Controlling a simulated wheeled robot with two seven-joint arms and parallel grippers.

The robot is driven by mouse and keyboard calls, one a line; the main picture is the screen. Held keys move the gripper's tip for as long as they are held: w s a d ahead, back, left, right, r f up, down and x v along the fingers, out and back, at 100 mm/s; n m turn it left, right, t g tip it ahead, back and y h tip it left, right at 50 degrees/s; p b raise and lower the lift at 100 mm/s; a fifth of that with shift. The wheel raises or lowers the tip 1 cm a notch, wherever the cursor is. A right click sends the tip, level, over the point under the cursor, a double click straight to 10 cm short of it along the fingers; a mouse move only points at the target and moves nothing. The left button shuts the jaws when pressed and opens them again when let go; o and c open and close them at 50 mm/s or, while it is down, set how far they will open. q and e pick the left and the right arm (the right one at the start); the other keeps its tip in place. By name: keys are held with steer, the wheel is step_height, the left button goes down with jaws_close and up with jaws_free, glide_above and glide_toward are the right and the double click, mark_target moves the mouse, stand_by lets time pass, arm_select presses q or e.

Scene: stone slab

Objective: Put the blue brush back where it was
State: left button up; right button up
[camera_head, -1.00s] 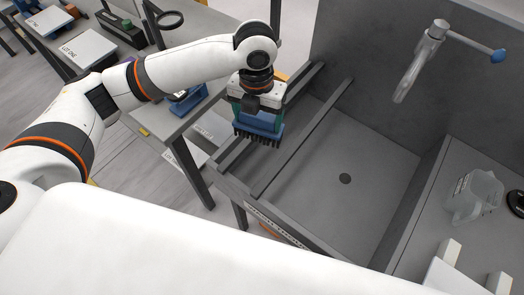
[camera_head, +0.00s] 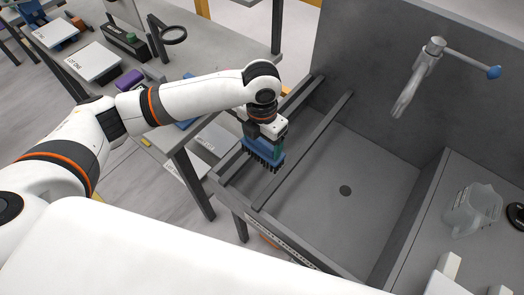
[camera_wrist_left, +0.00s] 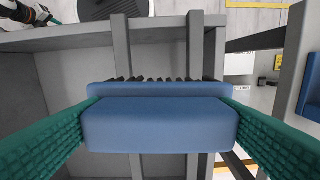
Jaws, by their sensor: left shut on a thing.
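The blue brush (camera_head: 262,154) has a blue block body and dark bristles that point down. My left gripper (camera_head: 272,146) is shut on it and holds it over the left side of the grey sink, near the two dark rails (camera_head: 303,151). In the left wrist view the brush (camera_wrist_left: 160,125) lies between two green textured fingers, with its bristles toward the rails beyond. I cannot tell whether the bristles touch a rail. My right gripper is not in view.
The sink basin (camera_head: 375,183) is empty around its drain. A tap (camera_head: 416,75) with a blue-tipped lever stands at the back. A clear jug (camera_head: 472,210) stands on the right counter. A workbench (camera_head: 200,50) with several items lies to the left.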

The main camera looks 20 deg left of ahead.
mark_target(262, 151)
arm_select(q)
step_height(262, 151, down, 4)
steer(key=shift+f+p, duration=0.1)
steer(key=shift+p, duration=0.95)
steer(key=shift+f, duration=0.35)
